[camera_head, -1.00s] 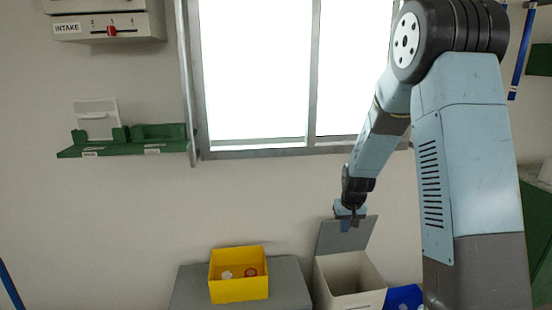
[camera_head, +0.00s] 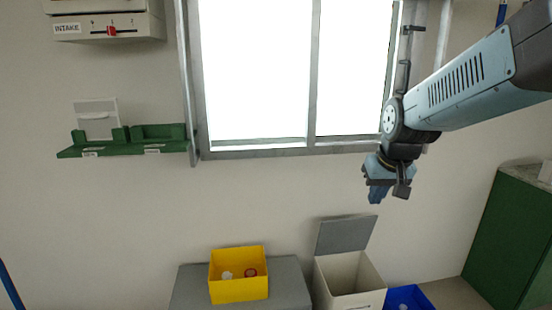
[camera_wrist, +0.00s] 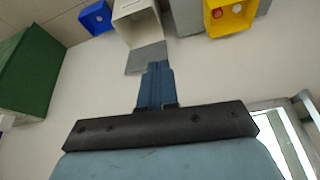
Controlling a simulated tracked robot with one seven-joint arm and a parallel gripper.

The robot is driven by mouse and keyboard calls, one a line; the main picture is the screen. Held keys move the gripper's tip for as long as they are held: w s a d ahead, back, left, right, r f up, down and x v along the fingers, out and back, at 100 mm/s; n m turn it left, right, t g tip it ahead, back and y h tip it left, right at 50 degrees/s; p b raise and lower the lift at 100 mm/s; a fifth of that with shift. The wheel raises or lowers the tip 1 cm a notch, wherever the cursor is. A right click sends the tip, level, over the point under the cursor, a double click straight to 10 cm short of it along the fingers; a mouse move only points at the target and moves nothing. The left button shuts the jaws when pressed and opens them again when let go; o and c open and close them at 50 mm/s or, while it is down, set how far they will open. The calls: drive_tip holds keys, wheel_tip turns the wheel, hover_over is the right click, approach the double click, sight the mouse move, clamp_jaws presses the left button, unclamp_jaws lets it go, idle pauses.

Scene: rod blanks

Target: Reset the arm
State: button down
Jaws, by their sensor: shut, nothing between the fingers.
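My gripper (camera_head: 377,194) hangs below my wrist at the right of the head view, in front of the wall and the window's lower right corner. Its fingers point down and are shut with nothing between them. In the wrist view the blue fingers (camera_wrist: 155,85) lie together, with the wall behind them. My arm comes in from the right edge of the head view and is bent at the wrist.
Below stand an open light bin (camera_head: 350,278) with a raised grey lid, a yellow box (camera_head: 238,290) holding small round things on a grey surface, and a blue bin (camera_head: 410,297). A green cabinet (camera_head: 510,240) is at right. A green shelf (camera_head: 125,150) and INTAKE panel (camera_head: 108,27) are at left.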

drive_tip(key=s+r+t, duration=0.1)
drive_tip(key=s+r, duration=0.3)
drive_tip(key=s, duration=1)
drive_tip(key=shift+s+d+r, duration=0.15)
drive_tip(key=shift+s+d, duration=0.05)
drive_tip(key=shift+s, duration=0.15)
